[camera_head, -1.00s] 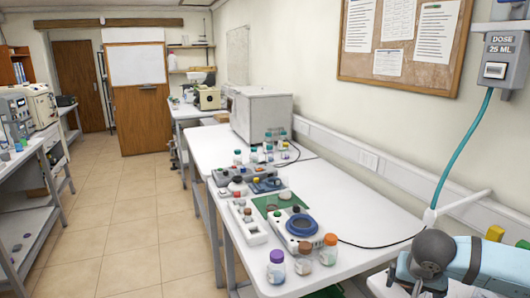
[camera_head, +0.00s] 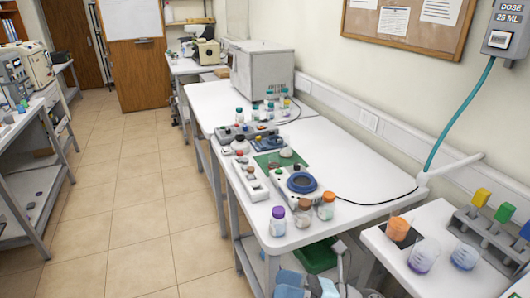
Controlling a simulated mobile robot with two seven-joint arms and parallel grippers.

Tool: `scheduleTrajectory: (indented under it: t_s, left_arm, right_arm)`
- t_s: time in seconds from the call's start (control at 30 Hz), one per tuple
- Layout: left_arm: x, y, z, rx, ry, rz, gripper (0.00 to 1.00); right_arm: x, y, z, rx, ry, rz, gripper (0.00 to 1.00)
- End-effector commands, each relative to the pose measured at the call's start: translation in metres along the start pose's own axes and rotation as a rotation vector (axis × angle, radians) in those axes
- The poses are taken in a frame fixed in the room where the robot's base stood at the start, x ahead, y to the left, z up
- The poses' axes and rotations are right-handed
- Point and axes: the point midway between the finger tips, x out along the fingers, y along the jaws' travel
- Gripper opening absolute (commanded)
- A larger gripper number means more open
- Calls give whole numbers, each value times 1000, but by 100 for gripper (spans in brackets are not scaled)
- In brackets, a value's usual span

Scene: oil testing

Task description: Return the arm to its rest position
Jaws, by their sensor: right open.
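My right gripper (camera_head: 307,285) is low at the bottom edge, beside the front of the near white table (camera_head: 330,232). Only its light blue and grey parts show, and the frame edge cuts off the rest. It is open, and I see nothing held in it. It is below the tabletop level in the picture, near a green bin (camera_head: 318,257). My left gripper is not in view.
Bottles with purple (camera_head: 277,221), brown (camera_head: 303,213) and orange (camera_head: 326,206) caps stand at the table's front. A side table at right holds beakers (camera_head: 424,255) and a grey rack (camera_head: 490,235) with coloured tops. The tiled floor at left is clear.

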Motion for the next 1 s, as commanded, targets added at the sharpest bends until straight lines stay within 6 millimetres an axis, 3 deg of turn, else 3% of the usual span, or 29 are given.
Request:
scheduleTrajectory:
  t_s: [0.13, 0.27, 0.4, 0.5, 0.6, 0.7, 0.8, 1.0]
  left_arm:
    - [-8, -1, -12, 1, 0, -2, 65]
    - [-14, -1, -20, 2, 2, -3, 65]
    - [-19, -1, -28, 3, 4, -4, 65]
    - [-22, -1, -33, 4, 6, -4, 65]
    - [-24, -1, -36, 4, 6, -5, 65]
    - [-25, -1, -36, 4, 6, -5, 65]
    - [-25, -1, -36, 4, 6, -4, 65]
    - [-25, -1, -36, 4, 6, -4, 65]
  right_arm:
    - [-22, -15, 7, 566, -362, -95, 96]
    - [-64, -44, -11, 1067, -684, -175, 96]
    - [-122, -68, -63, 1580, -1040, -248, 96]
    - [-160, -73, -110, 1879, -1271, -284, 96]
    - [-187, -70, -148, 2086, -1448, -303, 96]
    - [-201, -66, -171, 2201, -1552, -308, 96]
    - [-207, -64, -180, 2247, -1595, -309, 96]
    - [-207, -64, -180, 2247, -1595, -309, 96]
